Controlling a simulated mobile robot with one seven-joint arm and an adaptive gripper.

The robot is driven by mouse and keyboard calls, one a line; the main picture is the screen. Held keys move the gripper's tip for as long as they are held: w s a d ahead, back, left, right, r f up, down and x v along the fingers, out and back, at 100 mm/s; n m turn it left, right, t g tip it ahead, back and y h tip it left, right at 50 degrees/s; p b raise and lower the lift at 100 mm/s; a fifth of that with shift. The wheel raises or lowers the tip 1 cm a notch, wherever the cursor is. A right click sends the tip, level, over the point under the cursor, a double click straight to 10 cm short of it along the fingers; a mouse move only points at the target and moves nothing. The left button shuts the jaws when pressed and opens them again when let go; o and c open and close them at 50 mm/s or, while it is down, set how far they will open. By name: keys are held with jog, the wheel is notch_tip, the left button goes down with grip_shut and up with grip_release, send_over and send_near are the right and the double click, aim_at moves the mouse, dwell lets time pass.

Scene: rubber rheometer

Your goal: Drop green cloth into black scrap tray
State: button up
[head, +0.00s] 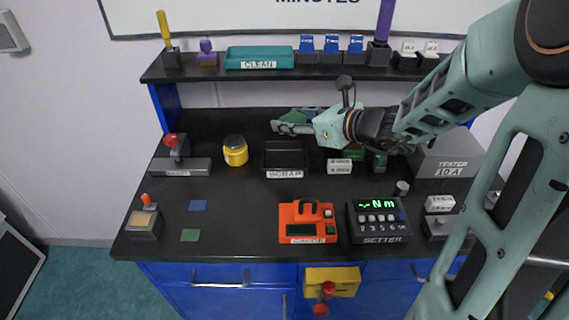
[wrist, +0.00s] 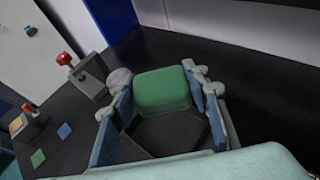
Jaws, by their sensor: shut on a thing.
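The green cloth (head: 293,117) is held between the fingertips of my gripper (head: 288,123), above the bench. In the wrist view the green cloth (wrist: 162,90) is a rounded green pad, touched by a finger on each side. The black scrap tray (head: 267,163), labelled SCRAP, sits on the bench and shows just below my gripper in the head view. In the wrist view a dark shape (wrist: 168,137) between my fingers looks like the tray, partly covered by the cloth and fingers.
A yellow jar (head: 235,153) stands left of the tray, with a red-handled device (head: 175,160) farther left. White labelled blocks (head: 340,166) stand to its right. An orange device (head: 307,221) and a setter box (head: 377,220) are in front. A shelf (head: 220,75) runs behind.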

notch_tip(320, 180, down, 4)
jog(key=shift+r+b, duration=0.2)
jog(key=shift+b, duration=0.95)
jog(key=o, duration=1)
jog(key=v, duration=1.2)
jog(key=shift+r, duration=0.1)
